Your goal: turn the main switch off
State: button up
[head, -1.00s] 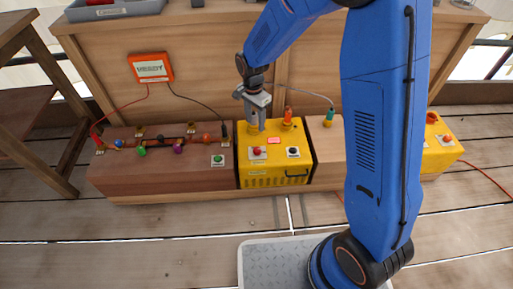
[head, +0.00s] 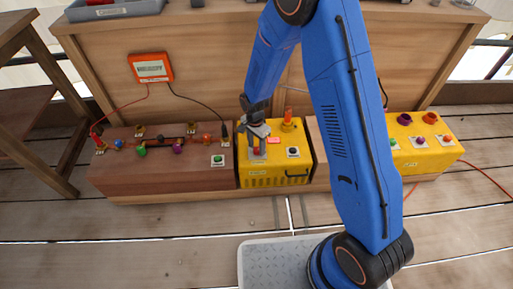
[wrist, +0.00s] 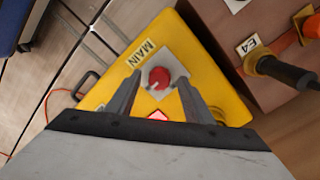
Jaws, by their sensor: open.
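The main switch is a red round knob (wrist: 159,80) with a pale pointer mark, on a light square plate by a "MAIN" label (wrist: 141,54). It sits on top of the yellow box (head: 245,181). My gripper (wrist: 159,86) is open, with one finger on each side of the knob in the wrist view. I cannot tell whether the fingers touch it or how deep they reach around it. In the head view my gripper (head: 257,146) is over the left part of the yellow box, and the knob is mostly hidden.
A black knob (head: 293,152) and a small red lit panel (head: 274,140) are on the same box, with an orange handle (head: 288,114) behind. A brown box (head: 150,181) with a green button (head: 218,160) stands left. A black plug (wrist: 285,72) is near in the wrist view.

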jog(key=shift+f, duration=0.6)
jog(key=c, duration=1)
jog(key=shift+c, duration=0.2)
